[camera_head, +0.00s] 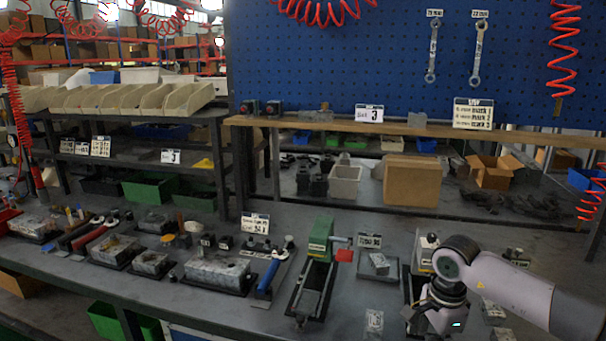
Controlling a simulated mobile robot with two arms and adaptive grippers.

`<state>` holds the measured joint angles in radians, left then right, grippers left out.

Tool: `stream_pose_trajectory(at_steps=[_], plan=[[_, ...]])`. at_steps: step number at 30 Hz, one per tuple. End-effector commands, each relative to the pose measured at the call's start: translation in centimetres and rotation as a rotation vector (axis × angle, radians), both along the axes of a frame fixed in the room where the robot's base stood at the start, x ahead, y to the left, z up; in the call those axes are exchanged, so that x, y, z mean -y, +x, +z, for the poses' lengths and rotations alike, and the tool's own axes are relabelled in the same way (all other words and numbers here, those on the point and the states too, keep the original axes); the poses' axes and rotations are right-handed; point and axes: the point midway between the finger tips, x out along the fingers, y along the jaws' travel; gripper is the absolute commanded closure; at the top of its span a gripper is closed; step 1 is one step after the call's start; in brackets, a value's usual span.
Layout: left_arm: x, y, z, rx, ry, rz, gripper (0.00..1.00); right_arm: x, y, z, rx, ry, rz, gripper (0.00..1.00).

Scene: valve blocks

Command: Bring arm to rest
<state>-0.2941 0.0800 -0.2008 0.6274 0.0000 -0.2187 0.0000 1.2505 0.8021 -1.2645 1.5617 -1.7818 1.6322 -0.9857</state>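My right arm comes in from the right, over the right part of the workbench (130,272). Its gripper (436,322) hangs near the bottom edge of the view, beside a dark fixture. Its fingers are too small and hidden to tell whether they are open or shut, and I see nothing clearly held. My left gripper is not in view. Metal valve blocks stand on dark trays along the bench, such as a long block (217,271) at centre left and a small block (379,263) in a tray left of my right arm.
A green vise-like fixture (320,238) with a red-tipped handle stands left of my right arm. A blue-handled tool (270,275) lies further left. A wooden shelf (400,127) crosses behind the bench, with a cardboard box (411,182) below it. Red coiled hoses hang above.

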Motion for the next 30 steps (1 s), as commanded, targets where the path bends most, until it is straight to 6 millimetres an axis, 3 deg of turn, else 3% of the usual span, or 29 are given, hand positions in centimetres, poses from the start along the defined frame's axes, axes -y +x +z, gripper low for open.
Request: stream_pose_trajectory(at_steps=[5,11,17,20,23,25,28,30], plan=[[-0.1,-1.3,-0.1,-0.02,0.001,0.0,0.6,-2.7,-0.2,-1.6,-0.032,0.112,-0.047,0.14],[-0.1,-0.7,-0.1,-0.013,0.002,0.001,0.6,-6.5,-0.3,-3.4,-0.083,0.278,-0.135,0.14],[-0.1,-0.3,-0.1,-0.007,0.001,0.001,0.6,-12.7,-0.4,-5.7,-0.191,0.565,-0.337,0.14],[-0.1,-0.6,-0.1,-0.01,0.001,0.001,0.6,-16.2,0.0,-6.9,-0.283,0.76,-0.518,0.14],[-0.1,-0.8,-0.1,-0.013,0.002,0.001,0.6,-19.3,1.2,-8.4,-0.421,0.992,-0.804,0.14],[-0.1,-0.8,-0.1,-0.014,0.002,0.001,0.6,-20.3,2.6,-10.4,-0.548,1.167,-1.095,0.14],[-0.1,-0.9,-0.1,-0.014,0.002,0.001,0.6,-18.7,4.4,-15.7,-0.736,1.369,-1.608,0.14],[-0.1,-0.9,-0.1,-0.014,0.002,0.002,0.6,-16.1,4.5,-20.4,-0.836,1.447,-1.953,0.14]])
